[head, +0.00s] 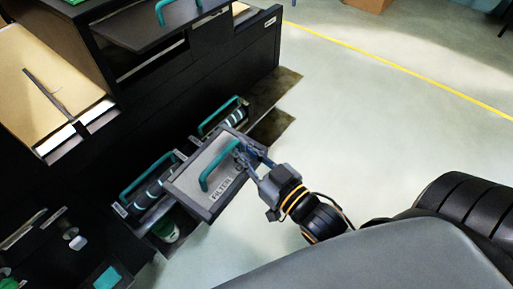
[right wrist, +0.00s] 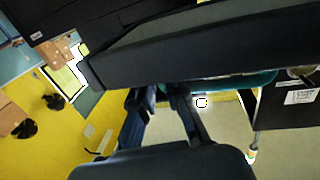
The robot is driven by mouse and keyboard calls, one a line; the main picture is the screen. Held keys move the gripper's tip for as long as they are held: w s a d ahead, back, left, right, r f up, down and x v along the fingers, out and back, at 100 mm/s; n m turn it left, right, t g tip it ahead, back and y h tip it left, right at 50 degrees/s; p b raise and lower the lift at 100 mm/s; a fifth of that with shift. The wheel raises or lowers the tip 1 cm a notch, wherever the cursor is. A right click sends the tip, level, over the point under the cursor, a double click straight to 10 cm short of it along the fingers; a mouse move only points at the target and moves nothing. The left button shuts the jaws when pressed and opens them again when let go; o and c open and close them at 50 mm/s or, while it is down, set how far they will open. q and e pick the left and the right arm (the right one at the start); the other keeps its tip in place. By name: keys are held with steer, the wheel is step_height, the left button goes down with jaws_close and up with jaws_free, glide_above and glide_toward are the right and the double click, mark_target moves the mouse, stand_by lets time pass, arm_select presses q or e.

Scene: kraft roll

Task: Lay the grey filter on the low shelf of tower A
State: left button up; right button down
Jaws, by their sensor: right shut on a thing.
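The grey filter (head: 190,178) is a flat dark-edged box with a teal handle and a "FILTER" label. It is at the low front of the black tower (head: 190,92), level side tilted in the picture. My right gripper (head: 242,155) is shut on the filter by its teal handle, at the handle's upper right end. In the right wrist view the filter's dark edge (right wrist: 200,48) fills the top, above my gripper's fingers (right wrist: 158,95). I cannot tell whether the filter touches the shelf under it. No letter on the tower is readable. My left gripper is out of view.
Teal-handled cartridges (head: 150,189) sit low in the tower, partly behind the filter. A dark tray (head: 160,25) juts out higher up. A tan roll or box (head: 55,75) stands at the left. The pale floor (head: 350,120) at the right is clear.

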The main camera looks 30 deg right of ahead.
mark_target(195, 157)
steer(key=w+a+r+n+g+y, duration=0.1)
steer(key=a+n+g+y, duration=0.1)
steer(key=a+y, duration=0.1)
steer(key=w+a+r+n+g+y, duration=0.1)
steer(key=w+a+n+g+y, duration=0.1)
steer(key=a+y, duration=0.1)
steer(key=w+a+r+n+g+y, duration=0.1)
steer(key=a+n+g+y, duration=0.1)
steer(key=a+n+y, duration=0.1)
steer(key=shift+w+a, duration=0.3)
steer(key=shift+w, duration=0.1)
steer(key=shift+w+a+r+n+g+y, duration=0.15)
steer(key=shift+w+a+n+g+y, duration=0.1)
steer(key=shift+a+n+g+y, duration=0.25)
steer(key=shift+w+a+r+n+g+y, duration=0.2)
steer(key=shift+a+n+g+y, duration=0.15)
steer(key=shift+a+g, duration=0.25)
steer(key=shift+w+a+r+n+g+y, duration=0.1)
steer(key=shift+w+a+n+g+y, duration=0.2)
steer(key=shift+a+n+g, duration=0.25)
steer(key=shift+s+g+y, duration=0.1)
steer(key=shift+g+y, duration=0.15)
